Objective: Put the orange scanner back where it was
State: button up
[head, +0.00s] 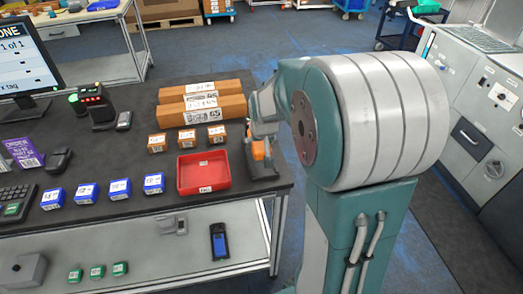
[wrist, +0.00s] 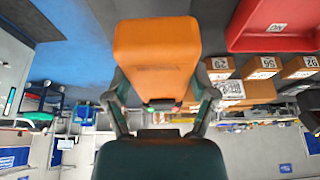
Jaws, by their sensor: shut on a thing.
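The orange scanner (head: 259,150) is at the right end of the dark table (head: 140,235), just right of the red tray (head: 203,173). It fills the upper middle of the wrist view (wrist: 157,55), between my two fingers. My gripper (wrist: 160,104) is shut on it. In the head view my arm hides most of the gripper. A dark flat shape (head: 262,172) shows just below the scanner; I cannot tell whether the scanner touches it.
Long cardboard boxes (head: 205,88) lie at the back of the table, with small orange boxes (head: 187,139) before them and blue boxes (head: 120,189) at left. A handheld scanner on a stand (head: 98,105) and a monitor (head: 28,65) stand further left. The table's right edge is close to my arm.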

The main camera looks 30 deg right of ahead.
jog(key=shift+d+f, duration=0.15)
jog(key=shift+f, duration=0.8)
jog(key=shift+d+f, duration=0.15)
jog(key=shift+f, duration=0.75)
jog(key=shift+f, duration=0.6)
jog(key=o, duration=1.2)
